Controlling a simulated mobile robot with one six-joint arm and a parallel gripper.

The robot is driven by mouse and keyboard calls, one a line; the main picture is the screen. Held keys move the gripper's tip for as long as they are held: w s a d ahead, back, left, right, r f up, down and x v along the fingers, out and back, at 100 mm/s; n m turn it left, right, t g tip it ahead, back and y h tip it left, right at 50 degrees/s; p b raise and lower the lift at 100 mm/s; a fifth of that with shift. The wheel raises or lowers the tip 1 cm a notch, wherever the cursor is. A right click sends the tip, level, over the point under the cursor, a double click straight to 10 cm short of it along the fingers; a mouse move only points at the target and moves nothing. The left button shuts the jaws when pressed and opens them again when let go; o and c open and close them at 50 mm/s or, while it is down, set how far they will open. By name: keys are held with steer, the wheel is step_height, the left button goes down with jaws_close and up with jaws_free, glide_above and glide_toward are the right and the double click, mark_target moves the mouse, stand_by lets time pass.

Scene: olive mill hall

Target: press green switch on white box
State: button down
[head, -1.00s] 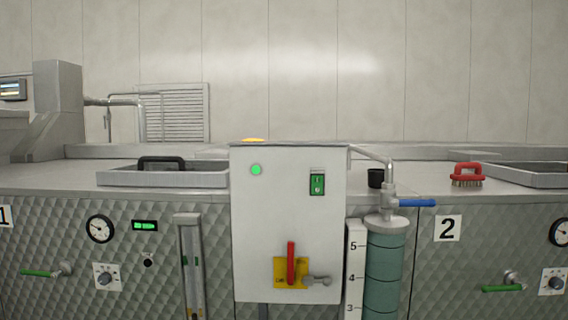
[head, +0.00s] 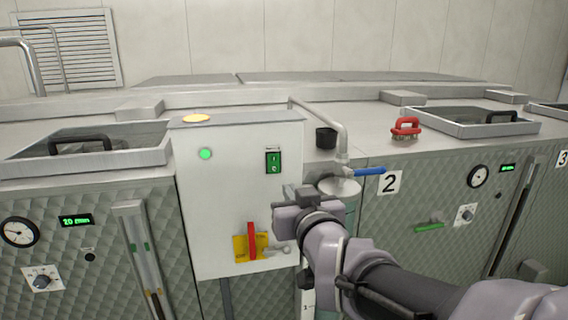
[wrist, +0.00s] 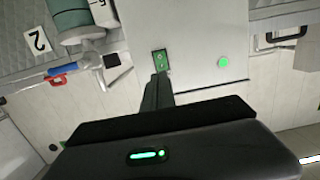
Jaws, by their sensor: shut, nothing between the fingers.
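The white box (head: 225,210) stands in front of the machine, with a green rocker switch (head: 273,161) on the upper right of its front. A round green lamp (head: 205,154) is at its upper left. My gripper (wrist: 161,78) is shut and empty. In the wrist view, which is upside down, its narrow fingertips point at the green switch (wrist: 160,60) and overlap its near edge; I cannot tell whether they touch. In the head view my arm reaches in from the lower right, its end at the box's right edge below the switch, and the fingertips are hard to make out.
A red lever (head: 252,240) on a yellow plate sits low on the box. A tray with a black handle (head: 80,146) is left.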

mark_target(275, 169)
steer(key=x, duration=1.3)
steer(key=shift+w+f, duration=0.15)
steer(key=shift+w, duration=0.25)
steer(key=shift+b, duration=0.3)
